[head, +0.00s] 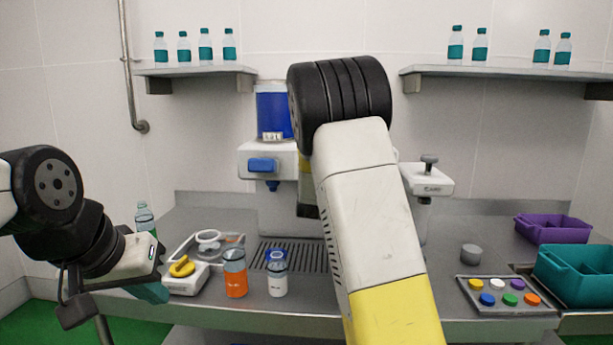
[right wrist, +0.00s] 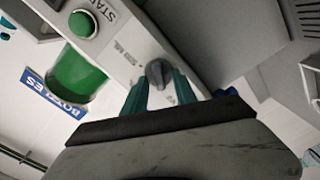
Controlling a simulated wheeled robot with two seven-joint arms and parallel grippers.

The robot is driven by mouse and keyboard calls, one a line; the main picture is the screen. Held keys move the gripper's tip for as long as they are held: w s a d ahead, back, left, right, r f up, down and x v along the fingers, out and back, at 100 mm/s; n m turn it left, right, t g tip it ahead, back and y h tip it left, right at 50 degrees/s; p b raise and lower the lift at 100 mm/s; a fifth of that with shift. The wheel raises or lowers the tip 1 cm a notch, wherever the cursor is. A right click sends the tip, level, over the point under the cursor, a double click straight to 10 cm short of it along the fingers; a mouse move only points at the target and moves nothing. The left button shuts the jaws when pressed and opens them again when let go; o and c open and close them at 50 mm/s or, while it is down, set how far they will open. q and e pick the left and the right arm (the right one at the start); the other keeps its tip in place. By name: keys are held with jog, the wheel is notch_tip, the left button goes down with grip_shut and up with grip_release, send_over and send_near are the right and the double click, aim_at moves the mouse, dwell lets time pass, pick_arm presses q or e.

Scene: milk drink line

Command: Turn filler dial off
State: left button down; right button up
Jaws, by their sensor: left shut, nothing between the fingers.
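The filler dial (right wrist: 157,72) is a small dark grey knob on a white housing in the right wrist view. My right gripper (right wrist: 160,78) is open, with its teal fingertips on either side of the dial. A small gap seems to show between each finger and the knob; contact is hard to tell. In the head view my right arm hides this gripper and the dial. My left gripper (head: 149,290) is shut and empty at the lower left, beside the counter's front edge.
A green START button (right wrist: 82,24) sits on the same housing, near a green container (right wrist: 75,83). An orange-filled bottle (head: 235,275) and a blue-topped bottle (head: 277,275) stand by the drain grate. A cap tray (head: 510,306) lies right.

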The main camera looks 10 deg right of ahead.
jog(key=v, duration=0.7)
jog(key=shift+s, duration=0.4)
jog(key=shift+a, duration=0.1)
jog(key=s+a+f+m+g+y, duration=0.2)
jog(key=s+m+g+y, duration=0.1)
jog(key=s, duration=1.5)
jog(key=s+a+f+m+g+y, duration=0.2)
jog(key=s+g, duration=0.6)
jog(key=s, duration=1)
jog(key=a+m+y, duration=0.1)
jog(key=m+y, duration=0.1)
jog(key=m, duration=0.1)
jog(key=shift+s+a+f, duration=0.1)
